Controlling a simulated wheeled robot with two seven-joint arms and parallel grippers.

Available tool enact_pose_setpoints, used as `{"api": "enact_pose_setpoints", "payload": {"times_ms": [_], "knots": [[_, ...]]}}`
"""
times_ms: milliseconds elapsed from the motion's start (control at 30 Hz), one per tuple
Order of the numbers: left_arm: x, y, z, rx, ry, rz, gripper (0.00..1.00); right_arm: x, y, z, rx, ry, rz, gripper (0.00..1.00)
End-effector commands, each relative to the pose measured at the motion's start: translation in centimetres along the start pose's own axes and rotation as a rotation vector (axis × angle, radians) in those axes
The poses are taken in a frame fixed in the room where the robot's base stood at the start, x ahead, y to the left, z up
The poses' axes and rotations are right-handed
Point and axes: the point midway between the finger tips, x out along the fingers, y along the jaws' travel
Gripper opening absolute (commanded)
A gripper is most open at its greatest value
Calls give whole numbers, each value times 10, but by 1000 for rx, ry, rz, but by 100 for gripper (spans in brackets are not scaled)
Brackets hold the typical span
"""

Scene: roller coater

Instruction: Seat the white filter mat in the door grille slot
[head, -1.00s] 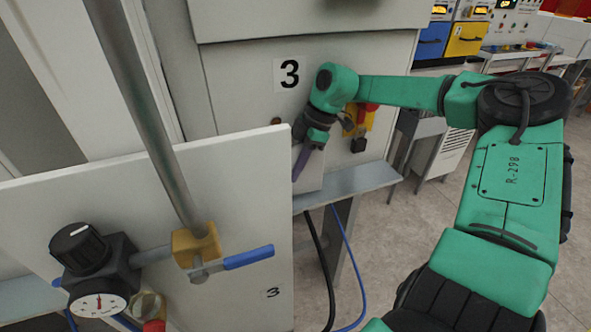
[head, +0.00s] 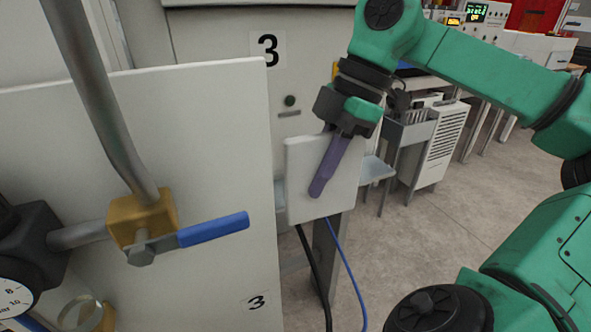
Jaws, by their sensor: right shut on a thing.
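A flat white square panel, which looks like the filter mat (head: 299,165), hangs roughly upright in front of the cabinet marked 3. My right gripper (head: 323,188) is shut on it, with a purple finger lying across its near face. The other finger is hidden behind the mat. The mat is to the right of the large white panel's edge and apart from the cabinet front as far as I can tell. I cannot make out the door grille slot. My left gripper is not in view.
A large white panel (head: 200,130) fills the left, carrying a pipe, a valve with a blue lever (head: 213,229) and a gauge (head: 14,297). The cabinet (head: 215,40) stands behind. Black and blue hoses hang below the mat. Open floor (head: 420,240) lies to the right.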

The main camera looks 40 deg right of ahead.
Motion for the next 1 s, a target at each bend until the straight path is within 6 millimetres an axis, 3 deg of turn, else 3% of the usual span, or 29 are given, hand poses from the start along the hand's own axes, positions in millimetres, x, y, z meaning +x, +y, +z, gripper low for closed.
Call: {"api": "enact_pose_setpoints", "payload": {"times_ms": [33, 200, 633, 767, 1000], "knots": [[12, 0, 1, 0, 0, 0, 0, 5, -11, 4, -2, 0, 6, 0], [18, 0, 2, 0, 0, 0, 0, 0, -34, 3, 0, 0, 2, 0], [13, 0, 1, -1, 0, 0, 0, 4, -30, 3, 1, 4, 0, 0], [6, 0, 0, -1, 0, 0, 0, 22, -16, 5, 4, 6, 2, 0], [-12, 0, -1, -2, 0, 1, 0, 83, 19, 4, 42, -2, 11, 0]]}}
